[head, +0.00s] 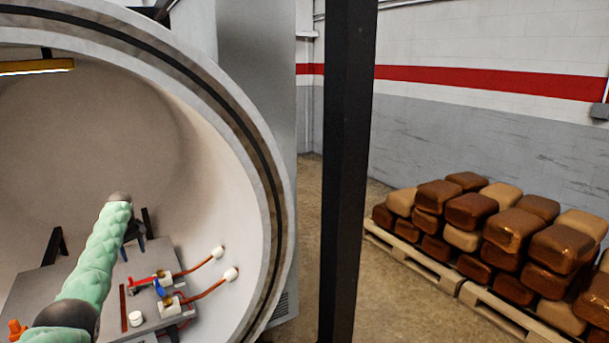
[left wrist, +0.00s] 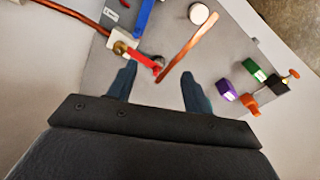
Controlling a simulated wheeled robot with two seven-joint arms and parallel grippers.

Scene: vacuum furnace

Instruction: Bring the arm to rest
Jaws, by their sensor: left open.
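My left arm (head: 95,255), in a green quilted sleeve, reaches into the round furnace chamber in the head view. My left gripper (head: 132,245) is partly hidden beyond the dark wrist, above the grey plate (head: 40,288). In the left wrist view my left gripper (left wrist: 158,90) has its two blue-grey fingers spread apart. Nothing is held between them. A copper-coloured strip (left wrist: 187,46) and a red-handled part (left wrist: 143,62) lie on the plate just beyond the fingertips. My right gripper is not in view.
The chamber's thick rim (head: 262,150) curves around my arm. Fittings with red (head: 143,281) and blue handles join copper pipes to the wall. Green (left wrist: 254,69) and purple (left wrist: 225,90) blocks sit on the plate. A dark post (head: 346,170) stands outside, before pallets of brown blocks (head: 470,211).

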